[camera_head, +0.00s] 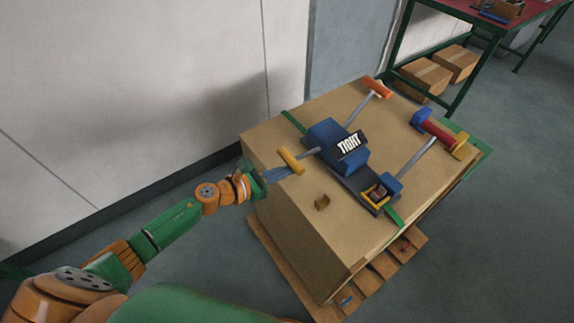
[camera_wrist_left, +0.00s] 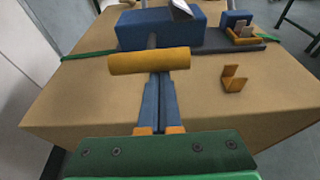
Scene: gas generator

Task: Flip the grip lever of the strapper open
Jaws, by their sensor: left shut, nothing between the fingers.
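The strapper (camera_head: 325,137) is a blue tool with a "TIGHT" sign, standing on a large carton. It shows at the top of the left wrist view (camera_wrist_left: 165,35). Rods with a yellow handle (camera_head: 291,161), an orange handle (camera_head: 377,87) and a red handle (camera_head: 438,131) stick out from it; which is the grip lever is not certain. My left gripper (camera_head: 288,171) is shut and empty, with its tips close to the yellow handle. In the left wrist view the tips (camera_wrist_left: 158,77) end at the handle's near side (camera_wrist_left: 149,61); contact cannot be told. My right gripper is not in view.
The carton (camera_head: 320,240) stands on a wooden pallet (camera_head: 385,264), with a green strap (camera_head: 291,121) across its top. A small yellow-brown bracket (camera_head: 322,203) lies near its front edge. A wall is at left; a red-topped table (camera_head: 530,25) stands behind.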

